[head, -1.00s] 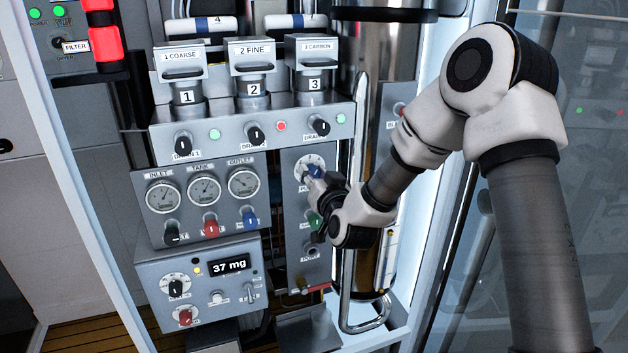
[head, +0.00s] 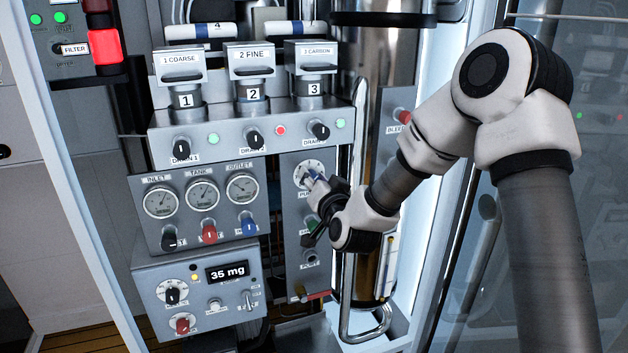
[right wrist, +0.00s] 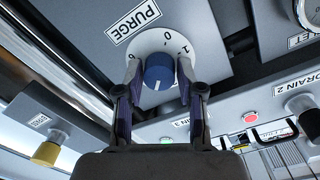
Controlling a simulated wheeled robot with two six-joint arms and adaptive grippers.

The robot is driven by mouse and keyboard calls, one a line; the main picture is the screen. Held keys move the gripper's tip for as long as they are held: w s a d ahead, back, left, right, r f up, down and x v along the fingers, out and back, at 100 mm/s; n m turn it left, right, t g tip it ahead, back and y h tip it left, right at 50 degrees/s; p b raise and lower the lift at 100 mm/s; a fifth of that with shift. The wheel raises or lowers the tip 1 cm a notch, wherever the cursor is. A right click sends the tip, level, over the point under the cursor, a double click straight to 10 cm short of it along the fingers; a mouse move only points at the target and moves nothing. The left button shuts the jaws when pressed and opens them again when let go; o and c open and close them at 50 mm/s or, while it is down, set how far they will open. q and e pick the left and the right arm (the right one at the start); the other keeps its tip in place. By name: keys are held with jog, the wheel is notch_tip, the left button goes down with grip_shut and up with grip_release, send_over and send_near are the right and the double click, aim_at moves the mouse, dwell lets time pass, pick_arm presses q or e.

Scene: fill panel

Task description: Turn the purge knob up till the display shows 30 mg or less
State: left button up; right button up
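The purge knob (right wrist: 159,70) is blue, on a white round dial under a PURGE label in the right wrist view. In the head view its white dial (head: 309,168) shows on the grey panel, with the knob mostly hidden by my gripper. My right gripper (right wrist: 159,74) has one finger on each side of the knob and appears shut on it; it also shows in the head view (head: 316,184). The display (head: 228,271) on the lower left box reads 35 mg. My left gripper is not in view.
Below the purge knob are a green knob (head: 312,226) and a port (head: 310,258). Gauges (head: 202,195) with knobs lie to the left, and drain knobs (head: 320,131) sit above. A shiny vertical pipe (head: 358,130) stands close on the right.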

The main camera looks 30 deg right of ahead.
jog(key=shift+o, duration=0.4)
jog(key=shift+s, duration=0.1)
jog(key=v, duration=0.7)
jog(key=shift+s+f, duration=0.15)
